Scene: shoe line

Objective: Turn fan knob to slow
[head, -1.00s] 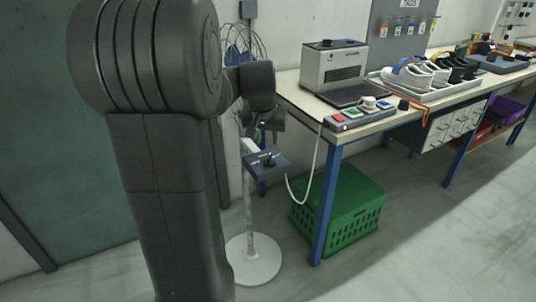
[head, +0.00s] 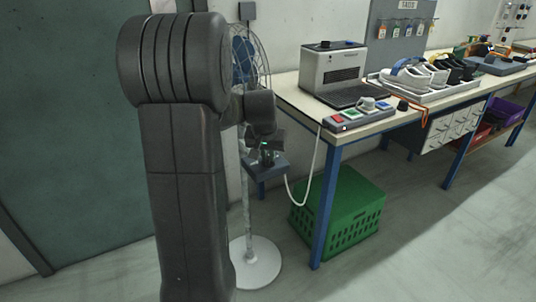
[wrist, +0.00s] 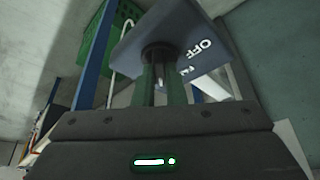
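The fan (head: 243,58) stands left of the bench, with a white round base and a blue-grey control box (head: 275,165) on its pole. In the wrist view the box (wrist: 195,35) shows the word OFF and part of another marking. The dark round fan knob (wrist: 158,52) sits on the box. My gripper (wrist: 162,72) has its two greenish fingers at the knob, one toward each side, with a narrow gap between them. Whether they press on it is unclear. In the head view my gripper (head: 266,152) is at the box and covers the knob.
A workbench (head: 300,95) with a grey machine (head: 333,66), a button panel (head: 358,115) and a shoe tray (head: 425,92) stands to the right. A green crate (head: 340,210) lies under it. A white cable hangs beside the box. The floor in front is clear.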

